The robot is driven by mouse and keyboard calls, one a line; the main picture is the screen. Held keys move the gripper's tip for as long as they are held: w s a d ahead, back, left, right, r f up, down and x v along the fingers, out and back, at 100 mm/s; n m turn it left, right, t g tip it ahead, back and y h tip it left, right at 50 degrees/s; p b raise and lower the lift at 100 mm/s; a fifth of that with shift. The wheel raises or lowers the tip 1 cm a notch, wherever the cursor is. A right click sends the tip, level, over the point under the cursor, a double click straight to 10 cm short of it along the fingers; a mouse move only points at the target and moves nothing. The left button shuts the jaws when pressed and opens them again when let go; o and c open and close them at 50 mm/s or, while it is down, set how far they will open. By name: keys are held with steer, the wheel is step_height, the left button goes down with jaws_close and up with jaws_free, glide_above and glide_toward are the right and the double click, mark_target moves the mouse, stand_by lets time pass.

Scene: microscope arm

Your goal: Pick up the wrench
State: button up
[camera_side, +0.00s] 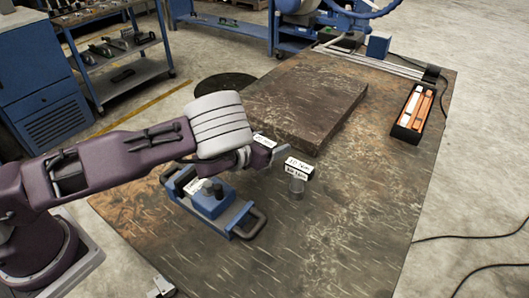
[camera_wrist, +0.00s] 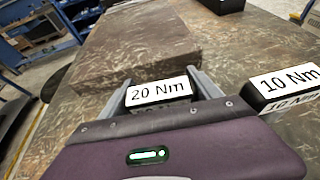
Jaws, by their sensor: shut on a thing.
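I cannot make out a clear wrench in either view. My gripper (camera_wrist: 158,79) has its two grey fingers on either side of a black block with a white "20 Nm" label (camera_wrist: 159,91), and it is shut on that block. In the side view my gripper (camera_side: 273,149) is over the middle of the table, with the block's white label (camera_side: 264,141) at its fingers. A second black block, labelled "10 Nm" (camera_wrist: 284,88), is just right of the gripper.
A blue fixture with handles (camera_side: 212,200) lies on the worn table (camera_side: 350,235) below my wrist. A thick dark slab (camera_side: 300,105) lies behind. A black tray with orange pieces (camera_side: 411,114) is at the right edge. The table's front right is clear.

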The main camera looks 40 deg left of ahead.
step_height(320, 180, up, 12)
steer(key=a, duration=0.1)
steer(key=s+a+r, duration=0.7)
steer(key=a+r, duration=0.2)
steer(key=r, duration=0.2)
steer(key=s+d+f+m+g+h, duration=0.3)
steer(key=d+f+m+g+h, duration=0.1)
steer(key=d+m+h, duration=0.25)
steer(key=s+d+f+m+g+h, duration=0.3)
steer(key=d+f+m+g+h, duration=0.25)
steer(key=d+m, duration=0.2)
steer(key=s+a+r+m+g, duration=0.2)
steer(key=s+a+m+g, duration=0.3)
steer(key=s+m+g, duration=0.4)
steer(key=shift+s+a+r+m+g+y, duration=0.2)
steer(key=shift+s+r+m+g+y, duration=0.1)
steer(key=shift+g, duration=0.65)
steer(key=shift+w, duration=0.1)
steer(key=shift+f, duration=2.6)
